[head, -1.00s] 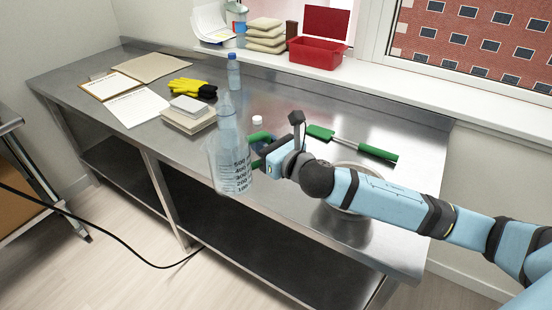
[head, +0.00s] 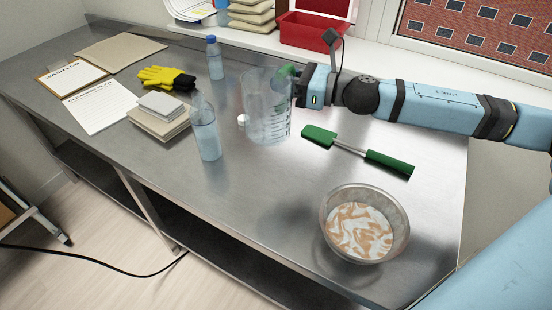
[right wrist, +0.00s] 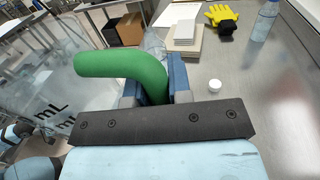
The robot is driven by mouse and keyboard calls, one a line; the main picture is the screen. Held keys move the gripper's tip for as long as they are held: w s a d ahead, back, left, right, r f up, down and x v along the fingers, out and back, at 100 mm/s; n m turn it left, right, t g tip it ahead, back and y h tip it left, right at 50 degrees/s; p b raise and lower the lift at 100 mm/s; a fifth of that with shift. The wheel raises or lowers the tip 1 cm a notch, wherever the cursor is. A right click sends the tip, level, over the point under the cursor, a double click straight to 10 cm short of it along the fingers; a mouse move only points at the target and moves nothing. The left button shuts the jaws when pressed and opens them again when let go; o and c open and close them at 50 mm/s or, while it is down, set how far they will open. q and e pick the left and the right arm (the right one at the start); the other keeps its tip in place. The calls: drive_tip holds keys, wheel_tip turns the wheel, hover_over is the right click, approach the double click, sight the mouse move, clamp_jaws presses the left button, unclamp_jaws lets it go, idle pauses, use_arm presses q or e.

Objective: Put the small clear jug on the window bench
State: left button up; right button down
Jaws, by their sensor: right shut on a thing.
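The small clear jug (head: 267,108) has dark measuring marks and a green handle (head: 288,71). My right gripper (head: 301,84) is shut on that handle and holds the jug upright over the steel bench (head: 235,255). The right wrist view shows the green handle (right wrist: 130,70) between the gripper's fingers (right wrist: 153,92), with the jug's marked wall (right wrist: 60,105) at left. I cannot tell whether the jug's base touches the bench. My left gripper is not in view.
A water bottle (head: 206,132) stands left of the jug, another bottle (head: 214,58) behind it. A white cap (head: 243,120) lies close by. A green spatula (head: 355,150) and a steel bowl (head: 363,225) are at right. The windowsill (head: 400,75) holds a red box (head: 310,31).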

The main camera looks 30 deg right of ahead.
wheel_tip(320, 180, down, 18)
drive_tip(key=b, duration=0.2)
drive_tip(key=shift+r+b, duration=0.1)
drive_tip(key=shift+b, duration=0.3)
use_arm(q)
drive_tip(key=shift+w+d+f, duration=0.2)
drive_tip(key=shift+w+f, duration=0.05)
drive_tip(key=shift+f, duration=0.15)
use_arm(e)
drive_tip(key=shift+f, duration=0.3)
drive_tip(key=c, duration=1.1)
unclamp_jaws()
drive_tip(key=shift+r, duration=0.1)
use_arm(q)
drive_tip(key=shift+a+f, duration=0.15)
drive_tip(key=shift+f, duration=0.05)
use_arm(e)
drive_tip(key=shift+o, duration=0.2)
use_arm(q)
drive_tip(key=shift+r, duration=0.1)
use_arm(e)
drive_tip(key=shift+r, duration=0.2)
